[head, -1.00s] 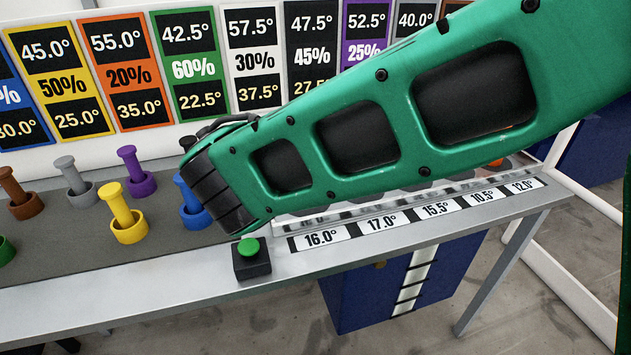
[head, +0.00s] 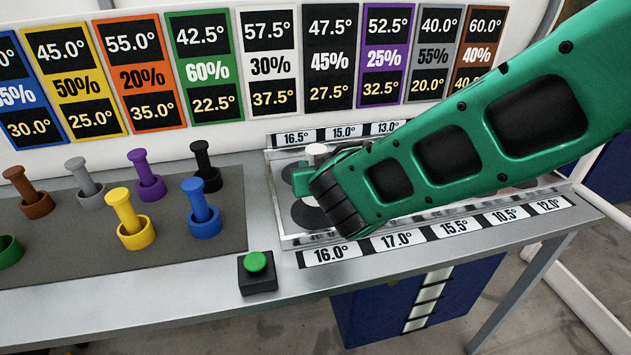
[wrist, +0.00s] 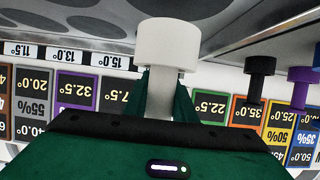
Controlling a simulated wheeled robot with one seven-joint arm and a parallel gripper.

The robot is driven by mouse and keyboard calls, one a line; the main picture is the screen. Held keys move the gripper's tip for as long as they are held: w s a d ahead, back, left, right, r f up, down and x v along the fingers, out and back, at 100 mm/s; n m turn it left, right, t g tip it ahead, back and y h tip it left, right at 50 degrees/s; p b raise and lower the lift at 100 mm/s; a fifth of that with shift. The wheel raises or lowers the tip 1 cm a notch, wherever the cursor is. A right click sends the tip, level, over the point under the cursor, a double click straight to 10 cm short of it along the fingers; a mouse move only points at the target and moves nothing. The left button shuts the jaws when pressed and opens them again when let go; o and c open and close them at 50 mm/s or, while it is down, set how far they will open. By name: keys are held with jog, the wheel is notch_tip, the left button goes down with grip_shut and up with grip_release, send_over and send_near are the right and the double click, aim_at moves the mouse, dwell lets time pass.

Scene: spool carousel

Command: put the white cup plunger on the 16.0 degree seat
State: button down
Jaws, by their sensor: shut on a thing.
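The white cup plunger (head: 318,150) is in my gripper (head: 312,178), over the left end of the clear tray (head: 290,240). In the wrist view the plunger (wrist: 167,45) has its wide round end toward the top, and the green fingers of my gripper (wrist: 166,95) are shut on its stem. The 16.0° label (head: 331,253) is at the tray's front left corner. The dark round seat (head: 303,216) behind that label is partly covered by my gripper.
Blue (head: 201,205), yellow (head: 128,215), black (head: 205,165) and other plungers stand in cups on the grey mat (head: 70,235) at left. A green button (head: 256,263) sits in front of the tray's left end. Coloured placards (head: 265,70) line the back.

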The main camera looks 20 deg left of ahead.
jog(key=shift+d+f, duration=0.1)
jog(key=shift+f, duration=1.95)
jog(key=c, duration=1.5)
grip_release()
jog(key=shift+f, duration=0.15)
jog(key=shift+o, duration=0.2)
jog(key=shift+r, duration=0.2)
jog(key=v, duration=1.2)
